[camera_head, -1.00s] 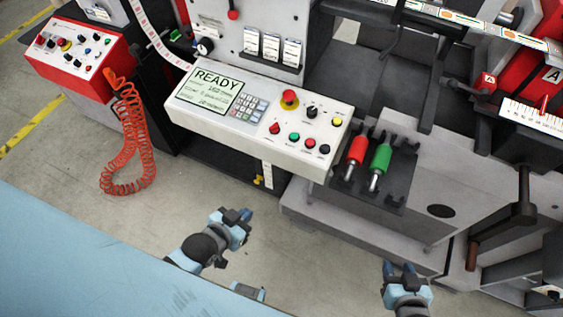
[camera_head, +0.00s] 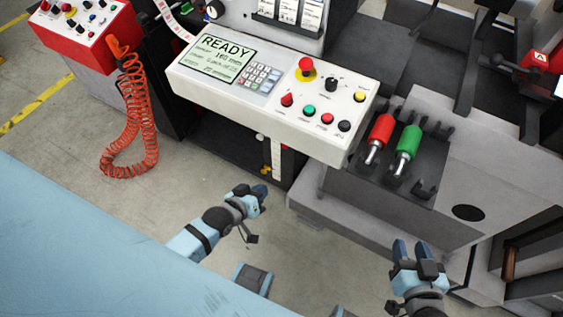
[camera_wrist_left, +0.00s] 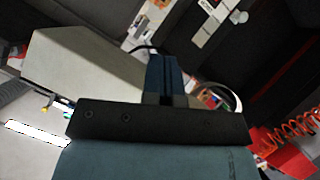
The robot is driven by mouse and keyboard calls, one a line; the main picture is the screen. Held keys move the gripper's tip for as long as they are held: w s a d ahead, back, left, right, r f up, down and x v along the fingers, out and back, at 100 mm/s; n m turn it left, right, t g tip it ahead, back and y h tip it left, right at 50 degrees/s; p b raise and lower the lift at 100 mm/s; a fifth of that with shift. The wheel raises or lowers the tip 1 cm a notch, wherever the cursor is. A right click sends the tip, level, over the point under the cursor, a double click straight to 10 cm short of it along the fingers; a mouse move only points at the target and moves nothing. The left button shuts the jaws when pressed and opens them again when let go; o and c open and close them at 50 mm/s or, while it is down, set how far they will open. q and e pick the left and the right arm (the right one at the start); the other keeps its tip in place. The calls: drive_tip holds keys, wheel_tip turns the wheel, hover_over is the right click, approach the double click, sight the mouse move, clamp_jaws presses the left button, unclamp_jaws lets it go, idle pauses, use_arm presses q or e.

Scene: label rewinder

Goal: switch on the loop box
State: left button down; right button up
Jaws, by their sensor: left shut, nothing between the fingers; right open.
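A red box (camera_head: 95,45) with a white sloped face of knobs and buttons stands at the upper left in the head view. Its top is cut off by the frame and no label on it is readable. It may be the loop box. An orange coiled cable (camera_head: 140,120) hangs beside it. In the left wrist view a red part (camera_wrist_left: 285,158) and the coil (camera_wrist_left: 295,128) show at the lower right. My left gripper (camera_head: 260,193) is shut and empty, low in front of the machine, well apart from the box. My right gripper (camera_head: 414,252) is open and empty at the lower right.
A white control panel (camera_head: 200,85) with a READY screen, keypad and buttons juts out between the box and a dark tool holder (camera_head: 425,180). The holder carries a red-handled tool (camera_head: 381,130) and a green-handled tool (camera_head: 407,142). Open floor (camera_head: 60,140) lies at left.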

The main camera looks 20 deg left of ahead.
use_arm(q)
drive_tip(key=w+a+f+n+t+y+b, duration=0.1)
drive_tip(key=w+a+f+n+b, duration=0.3)
drive_tip(key=w+f+n+b, duration=0.3)
drive_tip(key=w+a+f+n+t+y+b, duration=0.1)
drive_tip(key=w+a+f+n+b, duration=0.4)
drive_tip(key=w+f+b, duration=0.5)
wheel_tip(320, 180, down, 8)
drive_tip(key=n+t+b, duration=0.1)
drive_tip(key=b, duration=0.5)
drive_tip(key=shift+w+r+n+t, duration=0.2)
drive_tip(key=shift+w+n+t, duration=0.1)
drive_tip(key=shift+w+n, duration=0.1)
use_arm(e)
drive_tip(key=a+f+t+y, duration=0.4)
drive_tip(key=shift+a+f, duration=0.2)
drive_tip(key=shift+a, duration=0.1)
